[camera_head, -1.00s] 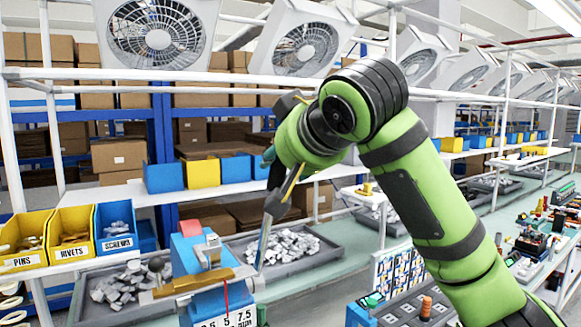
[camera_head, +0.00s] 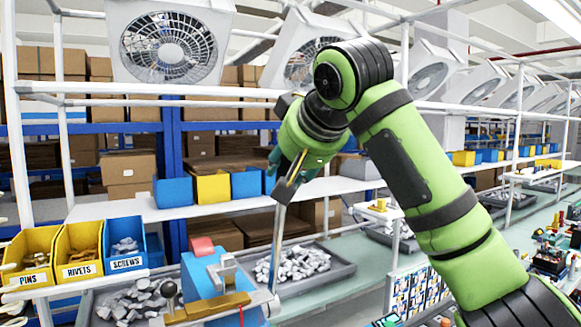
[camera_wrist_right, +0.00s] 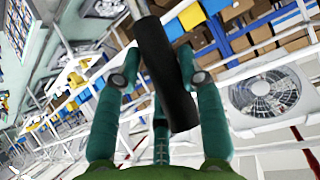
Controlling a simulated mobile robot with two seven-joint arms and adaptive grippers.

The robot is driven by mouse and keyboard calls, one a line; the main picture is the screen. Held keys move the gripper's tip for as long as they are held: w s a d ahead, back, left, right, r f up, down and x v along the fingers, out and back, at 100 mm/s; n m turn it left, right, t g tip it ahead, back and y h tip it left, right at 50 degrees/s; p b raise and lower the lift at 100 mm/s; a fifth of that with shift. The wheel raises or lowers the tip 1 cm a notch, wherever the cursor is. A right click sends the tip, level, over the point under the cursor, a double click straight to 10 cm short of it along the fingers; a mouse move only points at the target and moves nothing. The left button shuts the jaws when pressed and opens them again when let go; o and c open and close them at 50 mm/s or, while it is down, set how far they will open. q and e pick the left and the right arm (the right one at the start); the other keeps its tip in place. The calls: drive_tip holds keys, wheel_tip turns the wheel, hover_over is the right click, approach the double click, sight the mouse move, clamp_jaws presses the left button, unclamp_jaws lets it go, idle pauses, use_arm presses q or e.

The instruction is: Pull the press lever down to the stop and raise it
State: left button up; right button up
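The blue press (camera_head: 208,282) stands at the lower left in the head view, with a red piece (camera_head: 202,246) on top and a brass-coloured bar at its base. Its press lever (camera_head: 277,245) is a thin metal rod rising from the press's right side, nearly upright and leaning slightly right at the top. My right gripper (camera_head: 290,165) is at the lever's upper end; its fingers are partly hidden there. In the right wrist view, teal fingers (camera_wrist_right: 160,75) close around a dark cylindrical grip (camera_wrist_right: 165,70) lying diagonally between them. My left gripper is not in view.
Bins marked pins (camera_head: 28,256), rivets (camera_head: 78,250) and screws (camera_head: 124,245) stand left of the press. A grey tray (camera_head: 335,272) with metal parts lies behind it. White rails and fans (camera_head: 172,48) are above and behind.

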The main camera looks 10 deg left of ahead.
drive_tip(key=o, duration=0.4)
drive_tip(key=shift+w, duration=0.1)
drive_tip(key=shift+a, duration=0.1)
drive_tip(key=v, duration=1.2)
